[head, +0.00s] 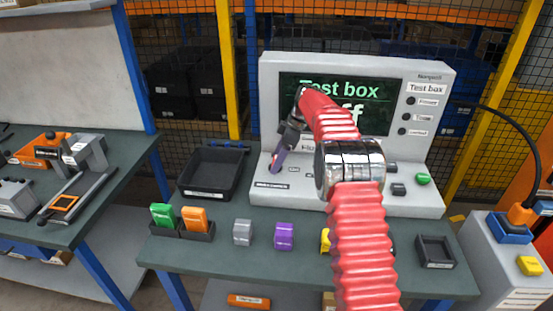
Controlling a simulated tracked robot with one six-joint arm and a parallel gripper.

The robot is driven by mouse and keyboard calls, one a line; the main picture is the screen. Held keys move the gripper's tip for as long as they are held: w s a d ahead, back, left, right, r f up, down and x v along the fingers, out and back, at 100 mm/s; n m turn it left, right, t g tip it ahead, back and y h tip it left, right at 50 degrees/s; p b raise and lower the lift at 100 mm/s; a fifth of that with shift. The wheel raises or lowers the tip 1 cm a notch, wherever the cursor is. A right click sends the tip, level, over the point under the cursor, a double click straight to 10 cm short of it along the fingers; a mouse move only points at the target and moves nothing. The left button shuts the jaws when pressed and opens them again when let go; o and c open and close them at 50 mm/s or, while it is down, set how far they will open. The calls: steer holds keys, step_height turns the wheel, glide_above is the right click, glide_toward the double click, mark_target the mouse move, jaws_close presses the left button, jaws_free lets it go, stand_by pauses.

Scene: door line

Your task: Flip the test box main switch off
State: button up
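The grey test box (430,75) stands at the back of the workbench. Its dark screen (375,90) shows green text: "Test box" and below it a line ending in "ff", its start hidden behind my arm. My gripper (279,160) points down at the left end of the box's sloped front panel, just above a small label (271,185) too small to read. A dark purple part shows at its tip; I cannot tell whether it is a finger or a switch lever. Whether the fingers are open or shut, or touch a switch, is not clear.
A black tray (212,170) stands left of the box. Green (163,215), orange (195,218), grey (243,232) and purple (284,236) blocks line the front. A green button (423,178) is at the panel's right. A black cable (510,120) hangs at right.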

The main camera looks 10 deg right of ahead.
steer(key=v, duration=1.3)
steer(key=shift+d+r, duration=0.2)
steer(key=shift+r, duration=0.1)
